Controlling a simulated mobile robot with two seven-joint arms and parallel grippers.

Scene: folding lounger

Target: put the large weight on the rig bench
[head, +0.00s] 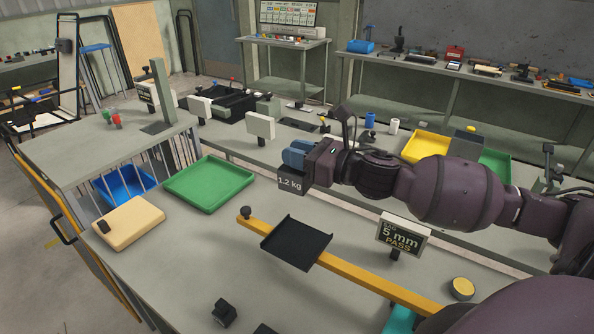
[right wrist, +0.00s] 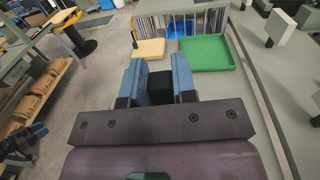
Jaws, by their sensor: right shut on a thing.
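My right gripper (head: 292,160) has blue fingers and is shut on a dark block marked "1.2 kg", the large weight (head: 290,184). It holds the weight up over the grey bench (head: 185,250), behind the black tray on the yellow beam as the head view shows it. In the right wrist view the weight (right wrist: 160,86) is a dark shape between the two blue fingers, partly hidden by the gripper body. I cannot tell for certain which surface is called the rig bench.
A black tray (head: 296,243) sits on a yellow beam (head: 358,275), beside a "5 mm PASS" sign (head: 403,236). A green tray (head: 209,184), a tan board (head: 130,222) and a small dark block (head: 224,312) are on the bench. Bare surface lies left of the beam.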

